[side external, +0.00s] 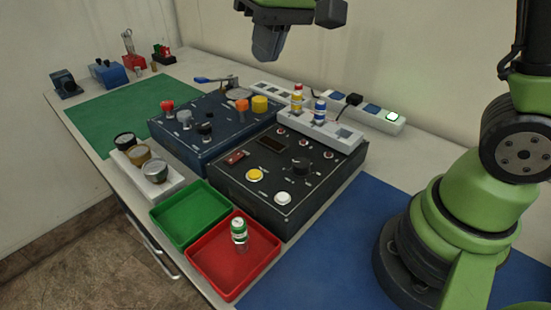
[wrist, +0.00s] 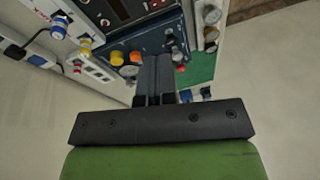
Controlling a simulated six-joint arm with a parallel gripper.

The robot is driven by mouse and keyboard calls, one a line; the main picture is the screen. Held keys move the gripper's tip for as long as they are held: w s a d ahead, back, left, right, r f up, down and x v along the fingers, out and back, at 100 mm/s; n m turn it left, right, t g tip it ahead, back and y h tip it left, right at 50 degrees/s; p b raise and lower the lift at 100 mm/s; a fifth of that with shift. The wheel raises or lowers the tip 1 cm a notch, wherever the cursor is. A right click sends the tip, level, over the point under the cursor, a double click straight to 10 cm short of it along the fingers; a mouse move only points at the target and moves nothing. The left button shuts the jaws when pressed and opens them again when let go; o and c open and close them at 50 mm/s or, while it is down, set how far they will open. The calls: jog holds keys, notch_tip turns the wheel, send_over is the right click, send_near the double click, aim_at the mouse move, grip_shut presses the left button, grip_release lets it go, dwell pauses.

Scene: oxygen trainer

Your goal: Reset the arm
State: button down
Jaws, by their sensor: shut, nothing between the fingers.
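My gripper (side external: 268,42) hangs high over the back of the bench in the side view, well above the control boxes and apart from everything. In the wrist view its dark fingers (wrist: 154,80) are pressed together with nothing between them. The wrist view looks past the fingers onto the blue control box (wrist: 150,46). My green arm stands at the right on a blue mat (side external: 335,255).
A red tray (side external: 212,277) holds a small vial with a green band (side external: 239,232). A green tray (side external: 170,228) beside it is empty. A black control box (side external: 290,205), a blue box (side external: 165,145), gauges (side external: 140,152) and a power strip (side external: 372,117) crowd the bench.

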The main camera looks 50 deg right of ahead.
jog(key=s+d+r+m+t, duration=0.1)
jog(key=s+t, duration=0.1)
jog(key=s, duration=0.6)
jog(key=s+d+r+m+t, duration=0.1)
jog(key=s+r+t, duration=0.1)
jog(key=s, duration=0.7)
jog(key=shift+y, duration=0.4)
